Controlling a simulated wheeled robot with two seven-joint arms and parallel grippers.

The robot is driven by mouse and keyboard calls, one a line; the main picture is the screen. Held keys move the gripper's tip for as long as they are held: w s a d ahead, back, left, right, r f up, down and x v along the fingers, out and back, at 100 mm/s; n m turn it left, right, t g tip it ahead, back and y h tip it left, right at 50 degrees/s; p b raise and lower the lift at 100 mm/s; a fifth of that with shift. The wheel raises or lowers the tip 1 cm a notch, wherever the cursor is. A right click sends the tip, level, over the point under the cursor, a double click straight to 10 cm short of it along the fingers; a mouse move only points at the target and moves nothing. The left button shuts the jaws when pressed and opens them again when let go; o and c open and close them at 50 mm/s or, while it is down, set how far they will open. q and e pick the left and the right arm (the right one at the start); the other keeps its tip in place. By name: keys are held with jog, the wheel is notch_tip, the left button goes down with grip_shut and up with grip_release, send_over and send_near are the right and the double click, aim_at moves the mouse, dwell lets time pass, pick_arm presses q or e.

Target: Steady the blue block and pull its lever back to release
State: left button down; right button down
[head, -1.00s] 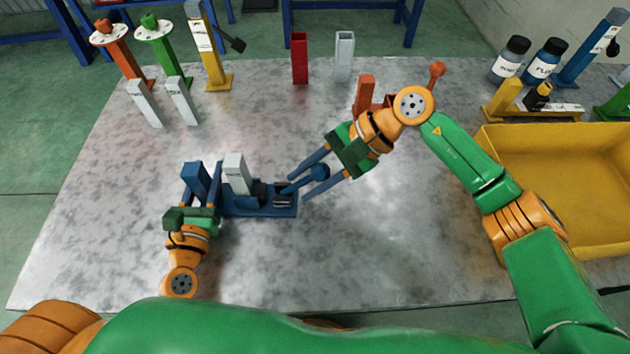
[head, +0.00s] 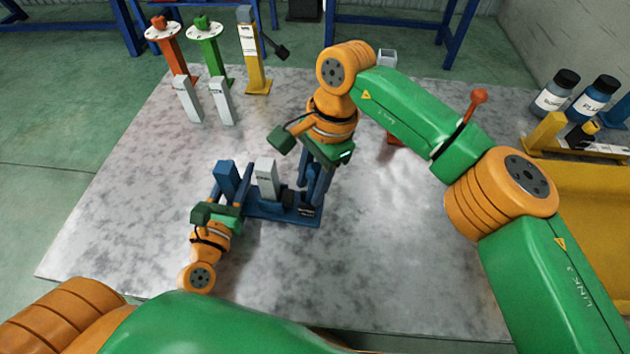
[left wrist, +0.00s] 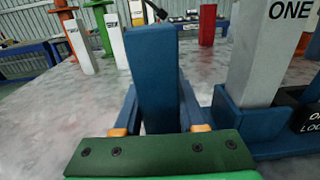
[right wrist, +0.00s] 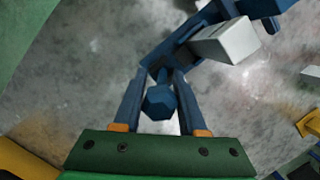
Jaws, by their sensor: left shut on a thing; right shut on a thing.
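The blue block (head: 262,208) sits on the metal table, with a blue upright post (head: 227,172) at its left end and a pale grey upright (head: 266,178) beside it. My left gripper (head: 228,188) is shut on the post; the left wrist view shows the post (left wrist: 153,75) between the fingers. My right gripper (head: 314,192) reaches down over the block's right end. The right wrist view shows the lever's blue knob (right wrist: 160,102) between its fingers, with the fingers shut on the lever. In the head view, my right gripper hides most of the lever.
Orange (head: 177,55), green (head: 212,55) and yellow (head: 253,60) stands are at the back left, with two pale uprights (head: 188,102) in front. A yellow bin (head: 590,215) and dark bottles (head: 555,92) are at right. The table's front middle is clear.

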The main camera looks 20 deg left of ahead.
aim_at(316, 167)
jog(key=shift+s, duration=0.1)
dwell(0.3)
jog(key=shift+c, duration=2.3)
grip_release()
jog(key=v, duration=0.7)
jog(key=shift+r, duration=0.25)
